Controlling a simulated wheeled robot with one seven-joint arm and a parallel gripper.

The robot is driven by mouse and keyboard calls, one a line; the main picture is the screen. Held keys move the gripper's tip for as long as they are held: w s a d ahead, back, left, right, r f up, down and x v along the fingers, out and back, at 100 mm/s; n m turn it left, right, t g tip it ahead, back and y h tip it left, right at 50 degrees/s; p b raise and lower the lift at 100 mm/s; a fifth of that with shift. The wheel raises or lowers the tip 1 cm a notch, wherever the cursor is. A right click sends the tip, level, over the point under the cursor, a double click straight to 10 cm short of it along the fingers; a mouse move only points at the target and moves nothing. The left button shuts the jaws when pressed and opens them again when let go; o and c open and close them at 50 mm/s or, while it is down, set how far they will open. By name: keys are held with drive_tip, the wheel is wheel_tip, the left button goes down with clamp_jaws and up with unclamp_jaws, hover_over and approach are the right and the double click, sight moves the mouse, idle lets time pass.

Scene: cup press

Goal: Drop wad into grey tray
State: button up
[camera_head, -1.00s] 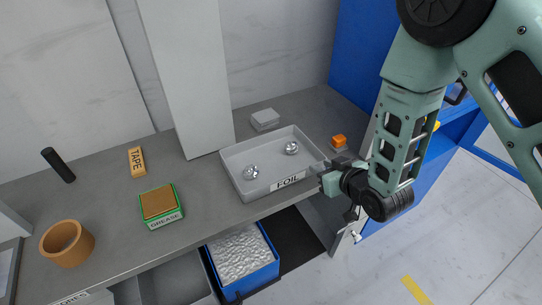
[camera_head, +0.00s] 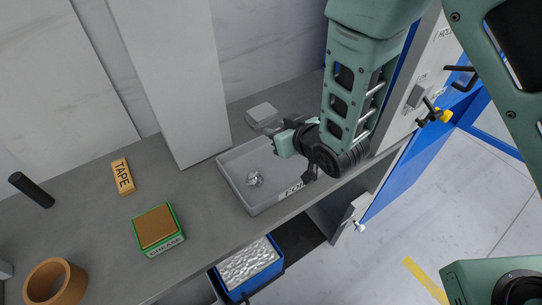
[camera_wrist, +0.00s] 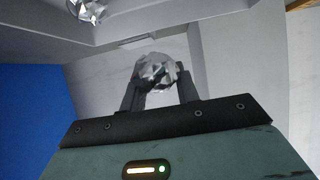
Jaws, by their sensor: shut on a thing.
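The grey tray (camera_head: 240,190) with the label FOIL stands on the grey counter in the head view. One crumpled silver wad (camera_head: 254,179) lies in it; a wad in the tray also shows at the top left of the wrist view (camera_wrist: 88,9). My gripper (camera_wrist: 157,84) is shut on another silver foil wad (camera_wrist: 157,68), held between its fingertips in the wrist view. In the head view my gripper (camera_head: 287,143) is over the tray's right part and hides that part; the held wad is not visible there.
A small grey block (camera_head: 262,113) is behind the tray. A green GREASE box (camera_head: 158,230), an orange TAPE block (camera_head: 122,176), a black cylinder (camera_head: 32,189) and a tan ring (camera_head: 56,284) are to the left. A blue bin (camera_head: 248,268) sits below the counter.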

drive_tip(key=b, duration=0.3)
hover_over(278, 161)
drive_tip(key=shift+f, duration=2.85)
drive_tip(key=o, duration=1)
drive_tip(key=shift+r, duration=0.1)
drive_tip(key=p+v, duration=0.4)
drive_tip(key=v, duration=0.5)
drive_tip(key=shift+s+d+r, duration=0.1)
drive_tip(key=shift+s+r, duration=0.05)
drive_tip(key=shift+r, duration=0.25)
